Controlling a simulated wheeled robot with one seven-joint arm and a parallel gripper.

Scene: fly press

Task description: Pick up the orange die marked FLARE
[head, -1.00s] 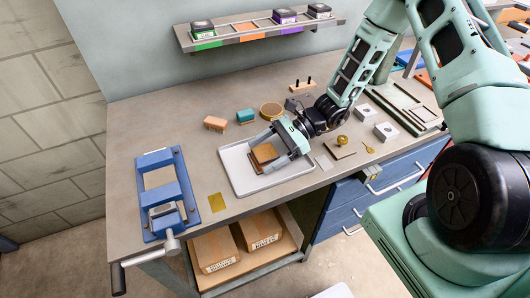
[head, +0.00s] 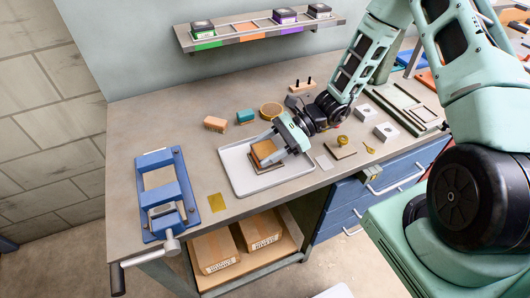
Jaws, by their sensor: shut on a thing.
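The orange-brown block (head: 266,153), a square die with a darker side, is at the white tray (head: 236,178) on the bench. Its marking cannot be read from here. My gripper (head: 267,150) reaches in from the right with one finger on the far side of the block and one on the near side, shut on it. The block sits at or just above the tray floor; I cannot tell which. The fingers hide part of its right side.
A wall shelf (head: 258,32) holds several dark dies and an empty orange-labelled place.

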